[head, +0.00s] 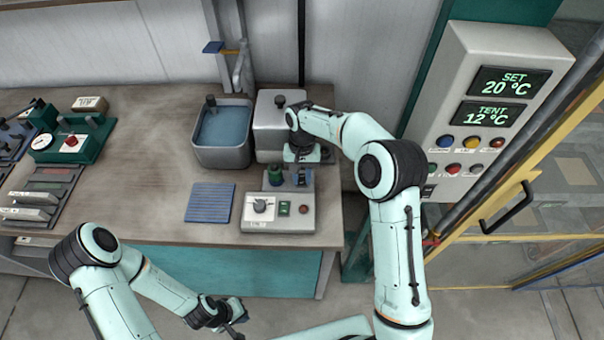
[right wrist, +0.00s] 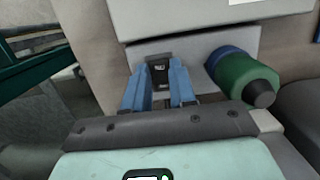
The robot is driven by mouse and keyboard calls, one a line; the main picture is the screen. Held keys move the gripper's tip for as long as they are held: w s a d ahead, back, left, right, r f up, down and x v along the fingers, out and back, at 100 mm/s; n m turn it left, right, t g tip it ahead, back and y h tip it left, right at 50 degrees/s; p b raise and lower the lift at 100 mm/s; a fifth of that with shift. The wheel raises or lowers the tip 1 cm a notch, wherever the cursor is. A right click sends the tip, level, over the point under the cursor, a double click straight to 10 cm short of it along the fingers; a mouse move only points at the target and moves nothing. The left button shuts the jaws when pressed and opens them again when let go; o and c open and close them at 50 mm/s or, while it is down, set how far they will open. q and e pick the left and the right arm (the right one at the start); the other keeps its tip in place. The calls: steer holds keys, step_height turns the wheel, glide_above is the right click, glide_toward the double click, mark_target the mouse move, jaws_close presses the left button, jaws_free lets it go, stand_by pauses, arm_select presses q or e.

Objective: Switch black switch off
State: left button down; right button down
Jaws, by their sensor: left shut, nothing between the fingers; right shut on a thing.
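The small grey control box (head: 278,222) stands on the table's front right, with a dial, a green button and a red button on its face. My right gripper (head: 302,180) reaches down at the box's back edge. In the right wrist view its two blue fingers (right wrist: 160,85) are shut around a small black switch (right wrist: 159,68) on a grey surface. The switch is hidden by the gripper in the head view, and its on or off position cannot be told. My left gripper (head: 238,312) is shut and empty, low in front of the table.
A green cylinder (head: 275,174) is close beside my right gripper; it also shows in the right wrist view (right wrist: 245,80). A water basin (head: 222,150) and a grey box (head: 270,130) stand behind. A blue ribbed mat (head: 210,203) lies left. A wall panel (head: 470,135) reads SET 20 °C.

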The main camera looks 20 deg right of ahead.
steer(key=shift+w+f+g, duration=0.15)
steer(key=shift+w+g, duration=0.15)
steer(key=shift+w, duration=0.1)
steer(key=shift+s+d+g, duration=0.1)
steer(key=shift+s+g, duration=0.1)
steer(key=shift+g, duration=0.1)
steer(key=shift+y, duration=0.3)
steer(key=c, duration=0.9)
jaws_free()
steer(key=shift+r, duration=0.2)
